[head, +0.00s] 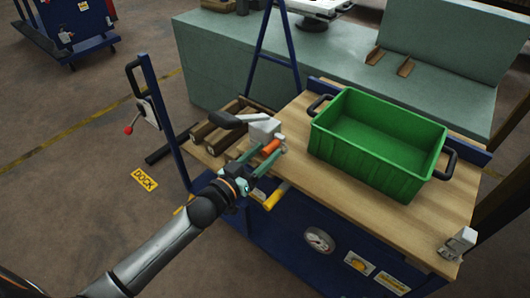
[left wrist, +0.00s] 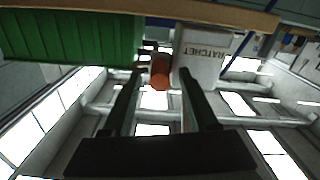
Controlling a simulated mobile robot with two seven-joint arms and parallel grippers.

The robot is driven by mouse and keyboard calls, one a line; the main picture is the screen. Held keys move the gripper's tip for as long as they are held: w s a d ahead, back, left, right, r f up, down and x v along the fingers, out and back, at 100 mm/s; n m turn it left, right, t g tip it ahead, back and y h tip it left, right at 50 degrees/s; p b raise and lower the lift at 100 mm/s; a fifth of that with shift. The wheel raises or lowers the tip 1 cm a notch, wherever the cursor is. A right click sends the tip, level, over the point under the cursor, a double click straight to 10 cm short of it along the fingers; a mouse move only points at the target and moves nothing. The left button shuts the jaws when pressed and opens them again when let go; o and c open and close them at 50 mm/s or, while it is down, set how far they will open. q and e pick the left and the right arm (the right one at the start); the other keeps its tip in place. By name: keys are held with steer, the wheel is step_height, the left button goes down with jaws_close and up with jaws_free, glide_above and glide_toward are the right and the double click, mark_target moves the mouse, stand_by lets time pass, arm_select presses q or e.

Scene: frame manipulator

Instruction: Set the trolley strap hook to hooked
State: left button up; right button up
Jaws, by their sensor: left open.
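The trolley (head: 345,195) has a wooden top and a blue frame. A grey ratchet block (head: 262,129) with a black lever stands at its left edge; its face reads "RATCHET" in the left wrist view (left wrist: 201,55). A short orange grip (head: 271,146) sticks out beside the block, and I cannot tell if it belongs to the strap hook. My left gripper (head: 266,156) is open at this grip. In the left wrist view the orange grip (left wrist: 160,71) shows between the two fingertips. No hook shape is clear. My right gripper is not in view.
A green crate (head: 330,148) with black handles stands on the trolley top. A small grey bracket (head: 459,242) sits at the near right corner. A yellow handle (head: 276,195) and a round gauge (head: 319,240) are on the near side. A grey-green bench (head: 225,65) stands behind.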

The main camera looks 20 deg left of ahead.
arm_select(q)
steer(key=shift+w+d, duration=0.1)
steer(key=shift+w, duration=0.2)
steer(key=shift+c, duration=0.2)
jaws_close()
stand_by(1.1)
